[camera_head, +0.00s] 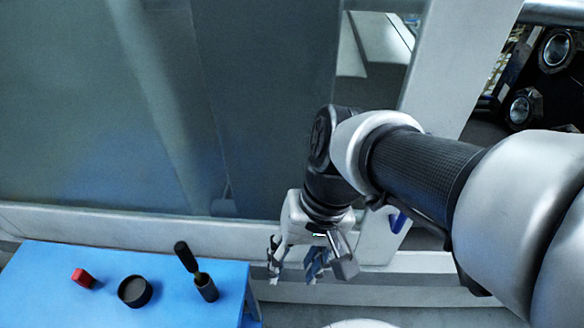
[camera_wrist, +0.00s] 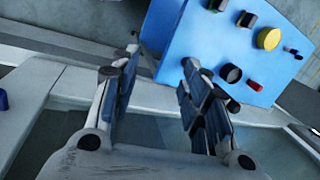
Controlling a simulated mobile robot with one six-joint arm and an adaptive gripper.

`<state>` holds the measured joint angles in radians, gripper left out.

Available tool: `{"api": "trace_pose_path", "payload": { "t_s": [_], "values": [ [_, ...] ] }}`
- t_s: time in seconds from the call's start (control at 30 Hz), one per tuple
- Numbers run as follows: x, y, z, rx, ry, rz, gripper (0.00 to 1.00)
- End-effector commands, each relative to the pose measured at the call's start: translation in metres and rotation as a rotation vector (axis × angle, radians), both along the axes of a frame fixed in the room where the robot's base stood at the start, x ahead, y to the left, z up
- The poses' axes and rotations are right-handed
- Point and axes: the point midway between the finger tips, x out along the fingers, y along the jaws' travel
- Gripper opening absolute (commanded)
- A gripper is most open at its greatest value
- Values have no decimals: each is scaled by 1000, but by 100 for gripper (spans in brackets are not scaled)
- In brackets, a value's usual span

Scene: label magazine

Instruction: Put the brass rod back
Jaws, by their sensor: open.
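No plain brass rod shows for certain. In the head view, a dark upright holder (camera_head: 207,288) stands near the right edge of the blue table (camera_head: 60,256). A black-handled piece (camera_head: 186,256) leans up and left from it, with a narrow brownish part between them. I cannot tell if this is the brass rod. My gripper (camera_head: 292,270) hangs right of the table, apart from the holder. In the wrist view my gripper (camera_wrist: 158,98) is open, with nothing between its fingers. The holder cannot be told apart there.
A red block (camera_head: 82,277) and a black round piece (camera_head: 135,291) are on the table. The wrist view also shows a yellow round piece (camera_wrist: 268,38) and dark blocks (camera_wrist: 245,18). A pale frame (camera_head: 110,225) with a glassy panel stands behind the table.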

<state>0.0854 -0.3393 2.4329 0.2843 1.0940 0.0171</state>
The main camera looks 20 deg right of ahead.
Motion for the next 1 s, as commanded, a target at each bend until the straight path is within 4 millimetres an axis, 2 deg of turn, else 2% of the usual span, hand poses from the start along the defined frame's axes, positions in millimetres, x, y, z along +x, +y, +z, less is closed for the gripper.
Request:
{"api": "trace_pose_path", "payload": {
  "t_s": [0.1,0.2,0.47,0.77,1.0],
  "values": [
    [-5,-19,19,-132,-199,87,42],
    [-6,-32,31,-216,-322,136,42],
    [-6,-45,45,-301,-444,184,42],
    [-6,-45,40,-300,-442,183,42],
    [-6,-44,2,-300,-441,182,42]
  ]
}}
